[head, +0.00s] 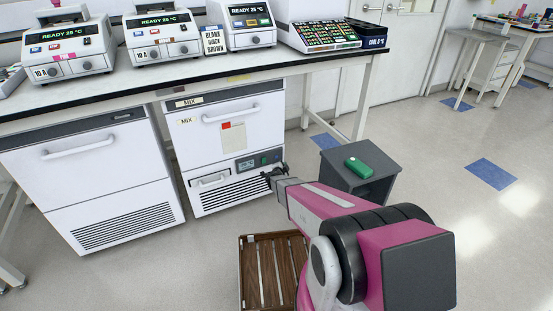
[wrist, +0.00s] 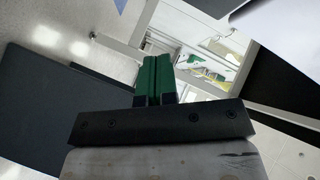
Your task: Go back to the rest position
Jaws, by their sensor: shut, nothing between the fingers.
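My gripper (head: 272,176) is at the end of my outstretched magenta and grey arm, in front of the white under-bench unit marked MIX (head: 235,135). In the head view its dark fingers are small and sit close to the unit's lower right corner; I cannot tell whether they touch it. In the wrist view the green-padded fingers of my gripper (wrist: 154,76) are together, with nothing between them.
A grey cabinet (head: 362,183) with a green object (head: 358,167) on top is right of my gripper. A wooden slatted crate (head: 247,268) lies below. The right floor is open.

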